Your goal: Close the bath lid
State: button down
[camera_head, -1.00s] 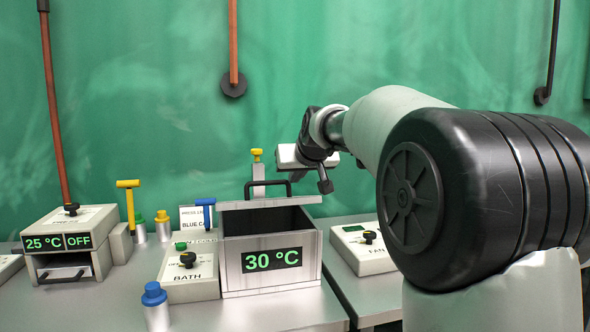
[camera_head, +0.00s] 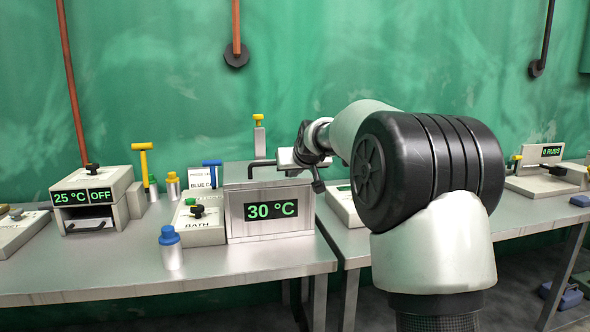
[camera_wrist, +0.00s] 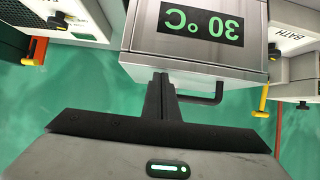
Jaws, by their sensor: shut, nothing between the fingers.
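The bath (camera_head: 233,215) is a grey metal box with a green "30 °C" display, and it also shows upside down in the wrist view (camera_wrist: 150,35). Its lid (camera_head: 240,174) lies across the top, and the dark inside no longer shows. I see no clear gap under the lid. The black lid handle (camera_wrist: 212,97) is beside my gripper in the wrist view. My gripper (camera_wrist: 160,80) is shut and empty, with its fingers close to the lid edge. In the head view it is above the bath's right side, and contact cannot be told.
A bath control box (camera_head: 197,228) and a blue-capped bottle (camera_head: 171,250) stand left of the bath. A blue T-shaped handle (camera_head: 212,163) and a yellow one (camera_head: 142,147) rise behind. The front table (camera_head: 130,285) is clear.

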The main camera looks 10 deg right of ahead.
dwell(0.4)
jog(key=s+a+n+g+p, duration=0.2)
jog(key=s+a, duration=0.2)
jog(key=s, duration=1)
jog(key=s+a+n+g+p, duration=0.1)
jog(key=s+a+p, duration=0.15)
jog(key=s, duration=1.15)
jog(key=s+d+f+m+g+b, duration=0.15)
jog(key=s+f, duration=0.25)
jog(key=s, duration=0.6)
jog(key=s+f+m+g+b, duration=0.15)
jog(key=s+f, duration=0.35)
jog(key=s, duration=0.5)
notch_tip(320, 180, up, 24)
jog(key=p, duration=2.3)
jog(key=shift+r+p, duration=0.15)
jog(key=shift+p, duration=0.2)
jog(key=shift+s+d, duration=0.1)
